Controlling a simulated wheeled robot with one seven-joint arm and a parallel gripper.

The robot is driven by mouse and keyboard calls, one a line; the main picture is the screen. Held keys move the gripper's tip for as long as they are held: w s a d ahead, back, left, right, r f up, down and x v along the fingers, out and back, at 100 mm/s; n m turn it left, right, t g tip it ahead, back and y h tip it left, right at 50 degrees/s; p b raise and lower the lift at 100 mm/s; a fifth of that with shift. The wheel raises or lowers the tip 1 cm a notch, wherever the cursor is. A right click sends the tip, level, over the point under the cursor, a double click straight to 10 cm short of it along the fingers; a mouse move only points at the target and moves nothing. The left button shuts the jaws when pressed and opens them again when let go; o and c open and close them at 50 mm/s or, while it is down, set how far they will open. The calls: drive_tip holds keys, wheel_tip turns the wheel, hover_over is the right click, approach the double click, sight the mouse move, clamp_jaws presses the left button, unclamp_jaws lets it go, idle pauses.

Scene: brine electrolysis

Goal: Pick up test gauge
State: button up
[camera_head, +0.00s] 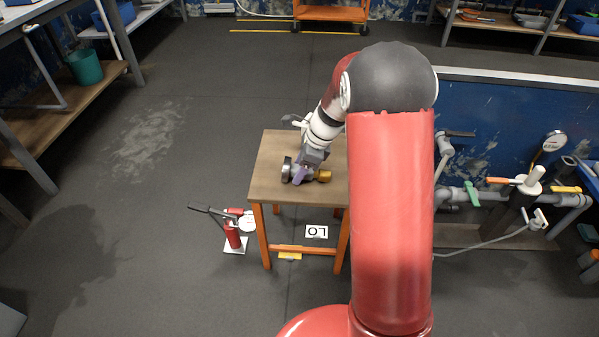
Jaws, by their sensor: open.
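A small wooden table (268,190) with orange legs stands in the middle of the camera_head view. On its top lies what looks like the test gauge (287,169), a round metal body seen edge-on at the left, with a brass-coloured part (323,176) to the right. My gripper (301,181) reaches down over the table, with its purple fingers between the round body and the brass part. The fingers are open. They and the hand hide the middle of the gauge, and I cannot tell if they touch it.
A pipe assembly (470,197) with valves and a dial gauge (553,141) is at the right by a blue wall. Shelving (60,130) lines the left. Floor between is clear.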

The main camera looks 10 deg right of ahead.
drive_tip(key=shift+a+f, duration=0.1)
drive_tip(key=shift+f, duration=0.15)
drive_tip(key=c, duration=1.1)
drive_tip(key=shift+c, duration=0.2)
